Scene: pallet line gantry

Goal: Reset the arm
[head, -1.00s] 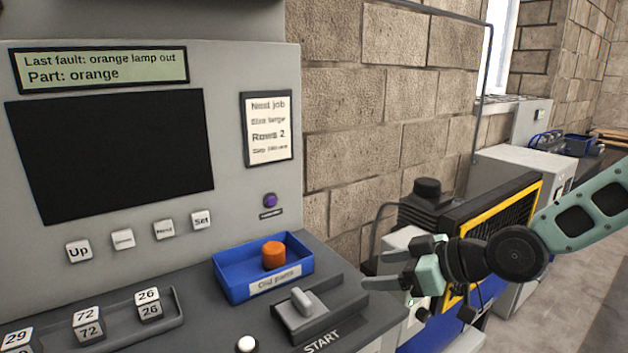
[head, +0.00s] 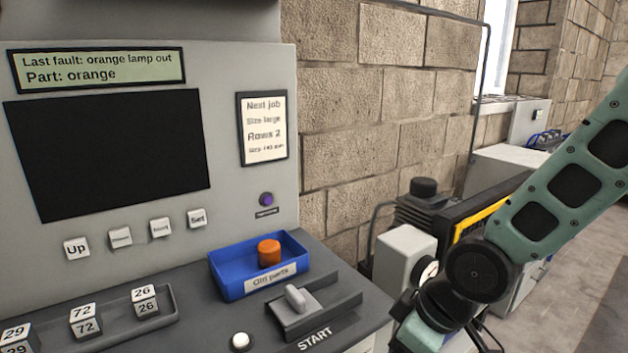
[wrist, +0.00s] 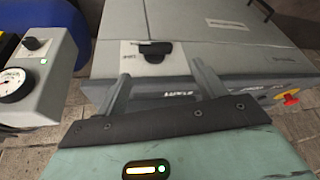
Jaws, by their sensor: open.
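My gripper shows in the wrist view (wrist: 160,92) with its two fingers spread apart and nothing between them. Beyond the fingers is a grey cabinet (wrist: 210,60) with a black knob on it. In the head view my arm comes in from the right and bends downward at the lower right, beside the console (head: 225,340). The fingertips are out of sight past the bottom edge there.
The console carries a blue tray (head: 228,290) with an orange part (head: 269,252), a START lever (head: 298,298), a white button (head: 240,342) and number blocks (head: 84,320). A grey box with a gauge (head: 400,258) stands close behind my arm. A red-and-yellow knob (wrist: 291,97) is on the cabinet's side.

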